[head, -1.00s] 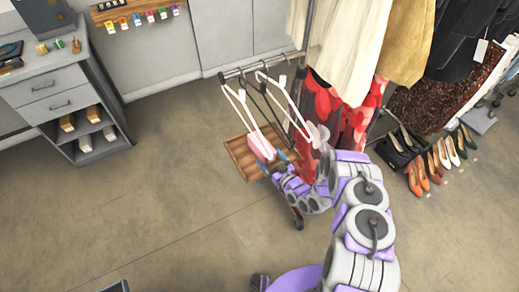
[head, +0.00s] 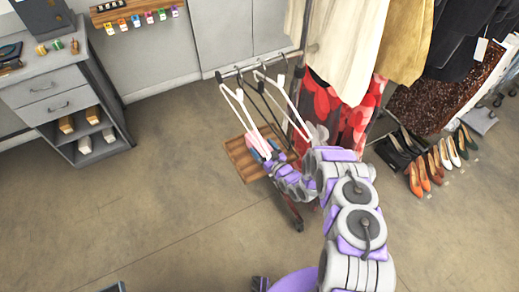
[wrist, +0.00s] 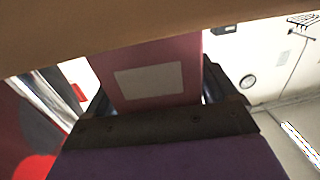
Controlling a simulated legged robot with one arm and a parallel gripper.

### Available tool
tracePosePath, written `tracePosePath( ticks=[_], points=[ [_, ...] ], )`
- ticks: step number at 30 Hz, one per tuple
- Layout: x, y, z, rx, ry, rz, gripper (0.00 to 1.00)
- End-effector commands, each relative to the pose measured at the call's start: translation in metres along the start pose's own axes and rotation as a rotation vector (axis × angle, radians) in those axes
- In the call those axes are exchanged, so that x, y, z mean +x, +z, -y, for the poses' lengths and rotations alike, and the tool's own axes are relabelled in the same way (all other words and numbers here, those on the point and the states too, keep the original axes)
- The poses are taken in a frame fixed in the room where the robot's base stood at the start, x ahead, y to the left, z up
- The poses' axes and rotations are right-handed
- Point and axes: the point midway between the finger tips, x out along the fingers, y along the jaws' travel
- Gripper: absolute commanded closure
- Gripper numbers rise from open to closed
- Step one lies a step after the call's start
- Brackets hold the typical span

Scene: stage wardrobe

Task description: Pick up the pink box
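The pink box (head: 257,141) stands at the wooden shelf low on the garment rack, partly hidden by my gripper (head: 267,151). In the wrist view the pink box (wrist: 160,75) fills the middle, with a pale blank label facing me. The dark fingers of my gripper (wrist: 158,97) stand on either side of it. A thin light gap shows beside the box, so the fingers look open around it rather than closed on it. The wooden shelf (head: 240,158) fills the top edge of the wrist view (wrist: 90,35), so that view appears upside down.
White hangers (head: 236,103) and dark ones hang from the rail just above the box. A red patterned garment (head: 352,115) hangs close at right. Several shoes (head: 437,162) line the floor further right. A grey drawer cabinet (head: 62,92) stands left, with open floor between.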

Motion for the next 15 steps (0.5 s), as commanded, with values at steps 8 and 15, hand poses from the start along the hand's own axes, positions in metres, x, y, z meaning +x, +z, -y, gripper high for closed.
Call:
tracePosePath(
  ticks=[8, 15],
  points=[
    [0.0020, 0.0008, 0.0026, -0.004, -0.001, 0.002, 0.41],
    [0.0020, 0.0013, 0.0029, -0.003, -0.001, 0.003, 0.64]
  ],
)
